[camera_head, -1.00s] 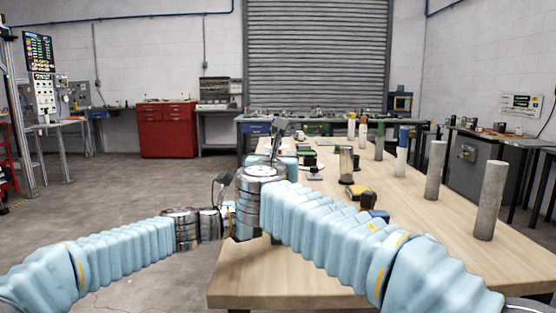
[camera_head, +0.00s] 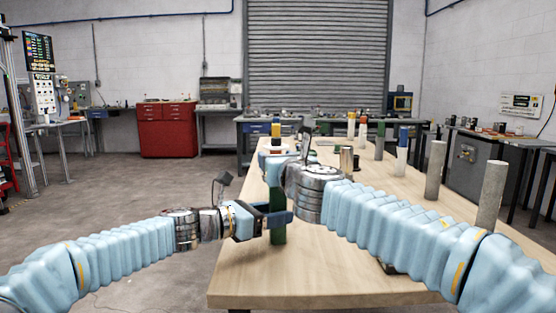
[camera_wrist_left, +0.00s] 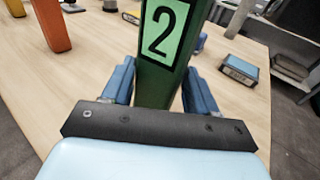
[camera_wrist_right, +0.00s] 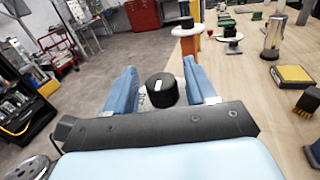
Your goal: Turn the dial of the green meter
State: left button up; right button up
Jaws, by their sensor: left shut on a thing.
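My left gripper (camera_head: 279,214) is shut on the green meter's post (camera_head: 278,228) over the near left part of the table. In the left wrist view the post (camera_wrist_left: 160,85) stands between the blue fingers, with a black "2" on a light green label; its upper end is out of frame. My right gripper (camera_wrist_right: 160,66) is open. A black dial (camera_wrist_right: 161,90) with a white mark, on a pale marked plate, sits between and below its fingers with gaps at both sides. The body under this plate is hidden in the right wrist view.
An orange meter (camera_wrist_right: 187,42) with a black knob stands beyond the dial. A yellow-topped block (camera_wrist_right: 292,75) and a metal cylinder (camera_wrist_right: 273,36) stand to the right on the wooden table (camera_head: 290,290). Several posts line the table's right side.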

jog(key=v, duration=1.2)
dwell(0.3)
pick_arm(q)
jog(key=o, duration=1)
